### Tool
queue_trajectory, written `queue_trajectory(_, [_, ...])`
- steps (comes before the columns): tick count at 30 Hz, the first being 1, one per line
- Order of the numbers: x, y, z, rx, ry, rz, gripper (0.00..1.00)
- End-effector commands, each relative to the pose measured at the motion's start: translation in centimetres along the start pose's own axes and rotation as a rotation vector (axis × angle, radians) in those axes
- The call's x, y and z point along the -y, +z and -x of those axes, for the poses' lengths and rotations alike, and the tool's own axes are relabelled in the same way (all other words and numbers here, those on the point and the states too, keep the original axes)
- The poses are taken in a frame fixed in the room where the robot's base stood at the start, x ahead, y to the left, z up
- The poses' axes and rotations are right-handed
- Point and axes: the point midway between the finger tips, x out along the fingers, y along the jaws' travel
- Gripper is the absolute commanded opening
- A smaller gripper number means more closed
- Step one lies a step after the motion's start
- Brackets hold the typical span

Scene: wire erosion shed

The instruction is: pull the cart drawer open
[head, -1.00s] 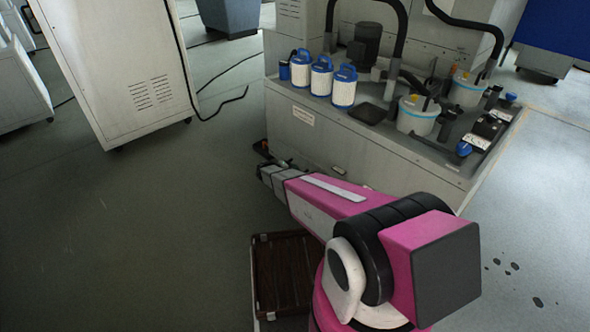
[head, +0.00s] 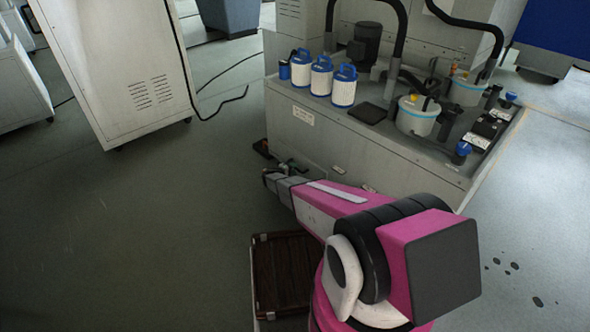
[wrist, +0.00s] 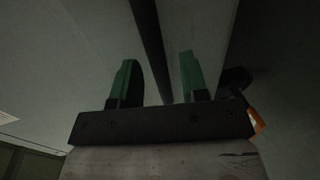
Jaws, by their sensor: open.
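My gripper (head: 268,178) reaches leftward in the head view, low in front of the large grey machine. In the wrist view its two green fingers (wrist: 157,80) stand apart, open. A dark straight bar (wrist: 150,50) runs up the picture between them across a pale grey surface. It may be a handle or a gap edge; I cannot tell, nor whether a finger touches it. No cart drawer is clearly recognisable. A brown slatted case or tray (head: 283,275) with a metal rim lies below my arm in the head view, partly hidden by the arm.
The grey machine (head: 345,160) carries blue-and-white canisters (head: 321,76), a white bucket (head: 417,117) and hoses. A tall grey cabinet (head: 110,60) stands at upper left. A dark cable (head: 222,108) lies on the floor. Floor at left is clear; dark spots (head: 512,267) mark it at right.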

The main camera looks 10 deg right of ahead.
Motion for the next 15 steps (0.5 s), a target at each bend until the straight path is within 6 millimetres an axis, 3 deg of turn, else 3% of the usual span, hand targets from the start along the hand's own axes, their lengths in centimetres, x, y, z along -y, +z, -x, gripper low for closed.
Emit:
queue_trajectory(6, [0.0,0.0,-1.5,0.0,0.001,0.0,0.41])
queue_trajectory(15, [0.0,0.0,-1.6,0.0,0.0,0.0,0.37])
